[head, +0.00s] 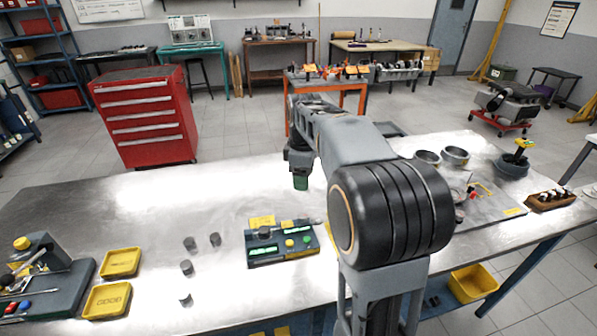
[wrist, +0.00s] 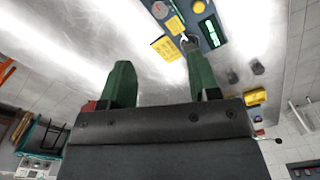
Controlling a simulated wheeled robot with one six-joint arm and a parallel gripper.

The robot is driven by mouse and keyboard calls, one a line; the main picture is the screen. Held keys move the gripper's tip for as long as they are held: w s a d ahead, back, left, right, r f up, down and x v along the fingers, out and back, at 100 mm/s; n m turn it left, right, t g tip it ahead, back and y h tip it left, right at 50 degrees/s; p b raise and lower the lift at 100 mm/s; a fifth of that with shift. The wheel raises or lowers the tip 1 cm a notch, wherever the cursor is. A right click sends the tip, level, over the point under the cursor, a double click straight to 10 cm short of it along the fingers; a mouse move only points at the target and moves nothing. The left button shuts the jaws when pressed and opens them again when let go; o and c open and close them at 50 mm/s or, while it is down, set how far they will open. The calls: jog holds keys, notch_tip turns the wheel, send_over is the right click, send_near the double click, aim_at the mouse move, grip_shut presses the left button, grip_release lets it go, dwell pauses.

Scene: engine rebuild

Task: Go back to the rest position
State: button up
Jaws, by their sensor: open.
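My gripper (head: 301,183) hangs over the metal workbench (head: 150,205), behind the green-lit device, with its green fingers pointing down. In the wrist view my gripper (wrist: 160,70) shows two green fingers spread apart with nothing between them. My arm reaches out from the bench's front and hides part of the bench's middle.
Several small grey cylinders (head: 187,267) stand left of the device. Two yellow trays (head: 107,299) lie farther left, beside a dark tool stand (head: 45,287). Metal rings (head: 455,157) and a grey plate (head: 485,212) are at the right. A red drawer cabinet (head: 146,115) stands behind the bench.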

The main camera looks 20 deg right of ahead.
jog(key=s+a+f+m+t, duration=0.2)
jog(key=s+a+m, duration=0.2)
jog(key=s, duration=0.4)
jog(key=s+a+f+m+t, duration=0.2)
jog(key=s+a+m, duration=0.3)
jog(key=s, duration=0.3)
jog(key=shift+a+f+m, duration=0.2)
jog(key=shift+f+m, duration=0.5)
jog(key=shift+f, duration=0.1)
dwell(1.6)
